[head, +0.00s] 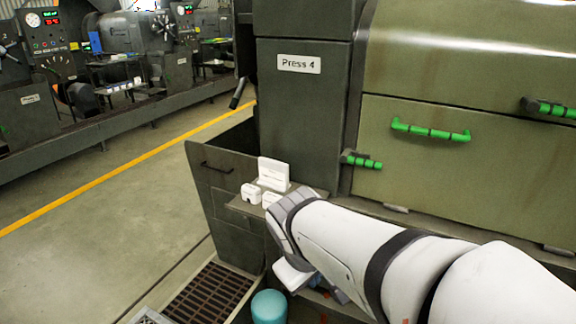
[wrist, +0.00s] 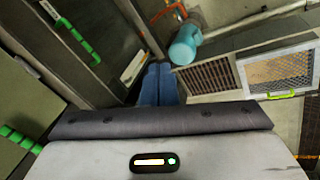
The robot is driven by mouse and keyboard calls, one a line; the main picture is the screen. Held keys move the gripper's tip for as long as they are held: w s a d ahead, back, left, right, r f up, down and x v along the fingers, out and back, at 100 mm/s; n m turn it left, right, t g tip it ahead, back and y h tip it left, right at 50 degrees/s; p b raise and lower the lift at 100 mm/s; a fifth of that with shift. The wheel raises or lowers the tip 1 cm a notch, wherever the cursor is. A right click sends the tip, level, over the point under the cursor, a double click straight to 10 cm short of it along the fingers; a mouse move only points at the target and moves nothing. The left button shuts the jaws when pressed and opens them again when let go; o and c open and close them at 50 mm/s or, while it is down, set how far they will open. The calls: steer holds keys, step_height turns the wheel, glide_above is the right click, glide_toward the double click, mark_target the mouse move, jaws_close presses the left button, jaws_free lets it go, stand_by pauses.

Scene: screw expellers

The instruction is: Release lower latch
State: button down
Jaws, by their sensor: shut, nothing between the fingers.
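The lower latch (head: 362,162), a dark block with a green grip, sticks out at the left edge of the olive panel in the head view. Another latch with a green grip (head: 550,110) is higher at the right.
A green bar handle (head: 430,132) is on the panel. Small white boxes (head: 272,175) stand on a ledge beside my forearm. A teal canister (head: 269,307) is below and also shows in the wrist view (wrist: 186,45). A floor grating (head: 210,293) lies left. Open floor is farther left.

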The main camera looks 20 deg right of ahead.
mark_target(363, 160)
steer(key=w+d+f+n+t+h+b, duration=0.1)
steer(key=w+d+n+h+b, duration=0.1)
steer(key=d+n+h+b, duration=0.4)
steer(key=w+d+f+n+t+h+b, duration=0.1)
steer(key=w+d+n+t+h+b, duration=0.2)
steer(key=d, duration=0.5)
steer(key=w+d+r+n+t+h+b, duration=0.1)
steer(key=w+n+t+b, duration=0.4)
steer(key=n, duration=0.9)
steer(key=w+r+h+b, duration=0.1)
steer(key=r+b, duration=0.1)
steer(key=b, duration=0.1)
steer(key=shift+w+d, duration=0.25)
steer(key=shift+d, duration=0.05)
steer(key=w+d+r, duration=0.4)
steer(key=w+d, duration=0.3)
steer(key=d, duration=0.1)
steer(key=shift+r+b, duration=0.2)
steer(key=shift+b, duration=0.15)
